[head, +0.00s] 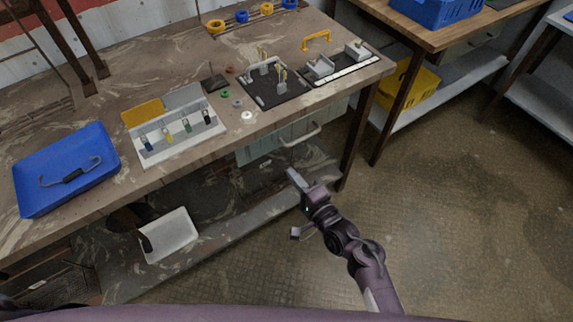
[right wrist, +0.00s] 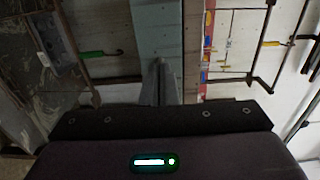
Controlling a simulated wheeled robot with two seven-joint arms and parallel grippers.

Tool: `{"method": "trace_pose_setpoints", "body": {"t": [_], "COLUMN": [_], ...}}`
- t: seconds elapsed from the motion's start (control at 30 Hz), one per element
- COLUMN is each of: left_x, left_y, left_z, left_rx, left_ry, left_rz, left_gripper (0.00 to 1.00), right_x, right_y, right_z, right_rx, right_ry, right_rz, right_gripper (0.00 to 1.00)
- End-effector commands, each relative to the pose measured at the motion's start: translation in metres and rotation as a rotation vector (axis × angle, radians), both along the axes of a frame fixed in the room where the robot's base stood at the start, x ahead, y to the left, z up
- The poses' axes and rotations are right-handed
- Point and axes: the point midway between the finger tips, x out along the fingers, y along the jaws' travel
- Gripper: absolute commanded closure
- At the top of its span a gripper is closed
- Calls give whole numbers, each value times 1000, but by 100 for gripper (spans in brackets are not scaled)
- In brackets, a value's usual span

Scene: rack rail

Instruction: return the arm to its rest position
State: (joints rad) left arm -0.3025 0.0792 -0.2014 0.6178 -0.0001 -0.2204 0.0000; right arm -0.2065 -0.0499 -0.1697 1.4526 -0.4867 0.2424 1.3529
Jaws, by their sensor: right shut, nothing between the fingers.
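My right arm comes up from the bottom right of the head view, and its gripper (head: 293,176) is in front of the workbench's front edge, over the floor and apart from the bench. The gripper is shut with nothing in it. In the right wrist view its closed fingers (right wrist: 160,82) show at the middle, pointing toward a wall with hanging tools. My left gripper is not in either view.
The workbench (head: 75,117) holds a blue tray (head: 35,185) with a dark-handled hook, a white rack with coloured tags (head: 180,152), and black fixture boards (head: 275,95). A white bin (head: 170,236) sits below. Another table (head: 425,38) stands back right. Floor at right is clear.

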Motion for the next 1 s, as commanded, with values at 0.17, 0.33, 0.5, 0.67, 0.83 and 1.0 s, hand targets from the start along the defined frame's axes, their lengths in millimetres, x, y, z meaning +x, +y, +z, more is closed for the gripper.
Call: {"method": "trace_pose_setpoints", "body": {"t": [0.17,0.33,0.5,0.67,0.83,1.0], "left_x": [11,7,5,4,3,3], "left_y": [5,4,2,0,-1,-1], "left_z": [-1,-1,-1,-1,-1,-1], "left_rx": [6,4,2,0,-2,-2], "left_ry": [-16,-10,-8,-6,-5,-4], "left_rz": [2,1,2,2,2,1], "left_gripper": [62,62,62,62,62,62], "right_x": [-21,-27,-31,-54,-111,-193], "right_y": [-15,-19,-22,-39,-73,-119], "right_z": [-1,0,-21,-105,-218,-310], "right_rx": [-1,-1,-58,-310,-687,-1037], "right_ry": [2,1,21,101,217,331], "right_rz": [1,0,-5,-8,69,242], "right_gripper": [100,100,100,100,100,100]}}
